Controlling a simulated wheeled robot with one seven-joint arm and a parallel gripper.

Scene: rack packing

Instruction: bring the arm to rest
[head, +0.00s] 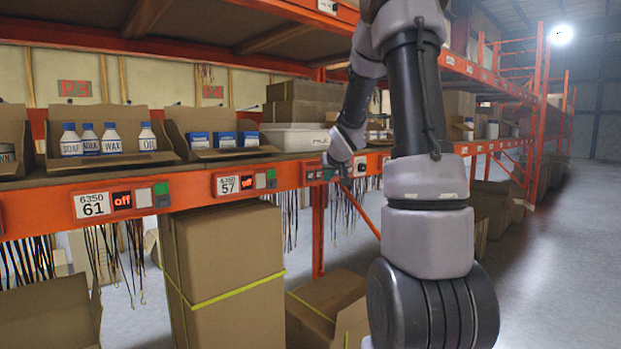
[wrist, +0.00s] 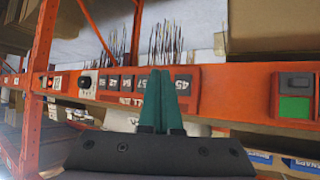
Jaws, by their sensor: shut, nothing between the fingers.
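My arm (head: 415,110) rises on the right of the head view, bends at the top and comes down in front of the shelf.
The orange beam (head: 40,207) carries the 61 and 57 labels. On the shelf, open boxes hold several white bottles (head: 110,137) and blue packs (head: 223,140). Tall cartons (head: 225,250) stand below, with dark cords hanging. The aisle floor (head: 560,260) at right is clear.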

